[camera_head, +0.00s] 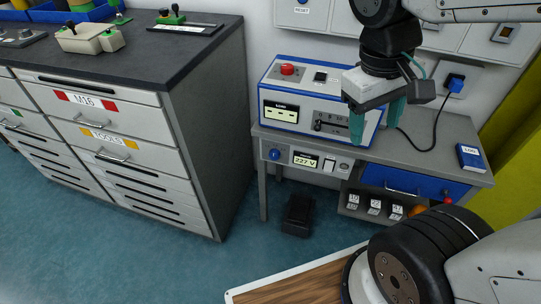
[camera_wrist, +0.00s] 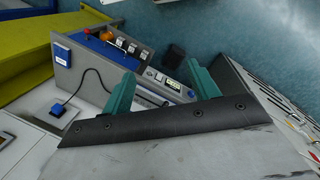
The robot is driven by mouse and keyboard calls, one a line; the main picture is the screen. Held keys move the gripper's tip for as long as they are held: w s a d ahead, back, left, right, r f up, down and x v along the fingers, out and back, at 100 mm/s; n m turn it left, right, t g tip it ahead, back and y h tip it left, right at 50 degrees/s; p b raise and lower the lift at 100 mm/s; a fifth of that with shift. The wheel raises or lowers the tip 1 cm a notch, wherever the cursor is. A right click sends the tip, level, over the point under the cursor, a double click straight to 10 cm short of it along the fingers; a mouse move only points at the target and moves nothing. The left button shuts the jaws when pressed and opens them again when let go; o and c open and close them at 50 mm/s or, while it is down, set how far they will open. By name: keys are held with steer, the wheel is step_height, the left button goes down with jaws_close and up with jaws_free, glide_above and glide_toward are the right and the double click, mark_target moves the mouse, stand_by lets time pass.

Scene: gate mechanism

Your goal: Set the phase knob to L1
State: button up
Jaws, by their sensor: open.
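A small blue knob (camera_head: 275,154), which looks like the phase knob, sits at the left end of the grey bench's front panel. Its label and pointer are too small to read. Right of it are a display (camera_head: 305,160) reading about 227 V and a white switch (camera_head: 329,165). The display also shows in the wrist view (camera_wrist: 172,87), between my fingers. My gripper (camera_head: 376,118) is open and empty, with teal fingers pointing down. It hangs at the right end of the blue-and-white device, above and to the right of the knob, apart from it.
The device (camera_head: 308,98) on the bench has a red button (camera_head: 287,69) and a slider. A plugged-in black cable (camera_head: 436,125) and a blue book (camera_head: 470,157) are at the right. A drawer cabinet (camera_head: 190,130) stands left. A black pedal (camera_head: 298,214) lies on the floor.

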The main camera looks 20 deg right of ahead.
steer(key=w+f+n+h, duration=0.5)
steer(key=w+f+h, duration=0.25)
steer(key=w, duration=0.45)
steer(key=w+f+n+h, duration=0.6)
steer(key=w+f, duration=0.2)
steer(key=w, duration=0.3)
steer(key=n+t+y, duration=0.4)
steer(key=n+t, duration=1)
glide_toward(273, 157)
steer(key=x, duration=0.8)
steer(key=shift+w+d, duration=0.15)
steer(key=shift+d, duration=0.1)
steer(key=c, duration=1)
